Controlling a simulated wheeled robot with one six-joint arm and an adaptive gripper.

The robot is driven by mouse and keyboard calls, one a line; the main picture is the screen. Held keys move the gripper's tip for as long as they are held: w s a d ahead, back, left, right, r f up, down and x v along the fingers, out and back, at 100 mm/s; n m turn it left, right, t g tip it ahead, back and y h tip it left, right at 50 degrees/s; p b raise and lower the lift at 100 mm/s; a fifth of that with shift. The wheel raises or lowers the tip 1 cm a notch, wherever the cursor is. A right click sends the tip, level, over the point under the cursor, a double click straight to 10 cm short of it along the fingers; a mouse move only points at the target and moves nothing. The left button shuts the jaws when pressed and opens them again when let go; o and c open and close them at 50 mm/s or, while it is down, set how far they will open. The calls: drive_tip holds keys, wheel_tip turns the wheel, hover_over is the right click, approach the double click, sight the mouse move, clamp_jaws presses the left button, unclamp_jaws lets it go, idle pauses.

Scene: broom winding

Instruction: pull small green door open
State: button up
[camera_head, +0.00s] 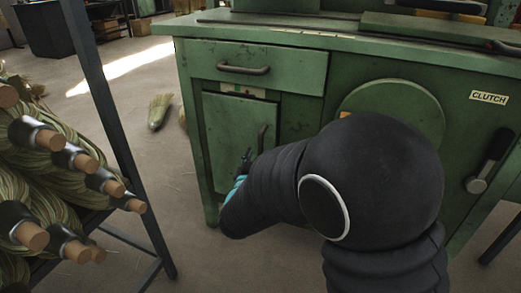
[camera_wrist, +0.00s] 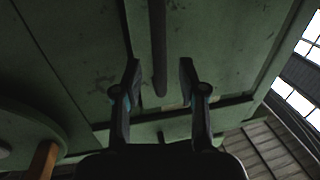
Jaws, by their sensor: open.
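The small green door (camera_head: 225,125) is on the left of the green machine cabinet, below a drawer, and looks closed in the head view. Its dark vertical handle (camera_head: 262,138) is on the door's right side. My gripper (camera_head: 245,162) is at the handle's lower part, partly hidden by my own arm. In the wrist view my gripper (camera_wrist: 160,75) is open, one finger on each side of the dark handle (camera_wrist: 158,45). The green door surface (camera_wrist: 215,45) lies behind it. I cannot tell whether either finger touches the handle.
The drawer (camera_head: 258,66) is above the door, and the round clutch cover (camera_head: 395,100) is to its right. A rack of broom handles (camera_head: 60,190) with a dark metal post (camera_head: 105,100) stands at left. Open floor lies between rack and cabinet, with a broom head (camera_head: 158,111) farther back.

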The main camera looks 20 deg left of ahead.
sight(260, 150)
drive_tip(key=shift+w+a, duration=0.2)
drive_tip(key=shift+w, duration=1.7)
drive_tip(key=shift+c, duration=0.2)
clamp_jaws()
